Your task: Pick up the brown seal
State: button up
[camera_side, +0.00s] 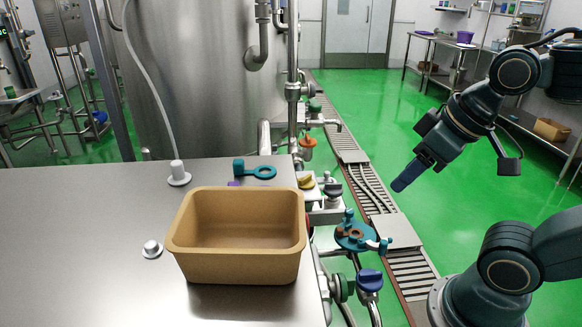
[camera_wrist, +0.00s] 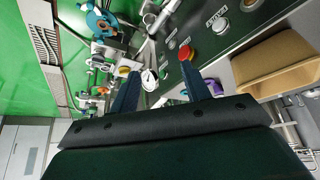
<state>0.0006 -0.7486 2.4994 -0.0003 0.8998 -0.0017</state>
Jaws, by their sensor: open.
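A small brown piece, which looks like the brown seal (camera_side: 354,233), lies on a round teal fixture (camera_side: 345,243) beside the steel table's right edge. In the wrist view the teal fixture (camera_wrist: 97,20) is at the upper left, with a small brown patch on it. My gripper (camera_side: 402,183) hangs in the air above the floor, up and to the right of the fixture, apart from it. In the wrist view the fingers of my gripper (camera_wrist: 160,68) stand apart with nothing held between them.
A tan bin (camera_side: 236,268) stands at the table's right edge, empty as far as I see. Behind it lies a teal ring with a handle (camera_side: 262,172). White-based knobs (camera_side: 178,175) stand left of it. Pipes and valves (camera_side: 369,281) crowd the fixture. The table's left is clear.

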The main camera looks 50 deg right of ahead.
jog(key=shift+w, duration=0.15)
jog(key=w+d+f+n+g, duration=0.1)
jog(key=w+d+f+n, duration=0.15)
jog(key=w+d, duration=0.2)
jog(key=w+d+f+n+g, duration=0.1)
jog(key=w+d+f, duration=0.2)
jog(key=w, duration=0.3)
jog(key=w+d+f+n, duration=0.2)
jog(key=w+d, duration=0.1)
jog(key=w, duration=0.2)
jog(key=w+d+f+n+y, duration=0.1)
jog(key=d+f, duration=0.7)
jog(key=f, duration=0.2)
jog(key=w+d+f+n+y, duration=0.1)
jog(key=d+f+n+y, duration=0.1)
jog(key=d+f, duration=0.6)
notch_tip(320, 180, down, 3)
jog(key=shift+w+r, duration=0.1)
jog(key=shift+w, duration=0.2)
jog(key=shift+n, duration=0.25)
send_over(349, 233)
jog(key=shift+f, duration=3.95)
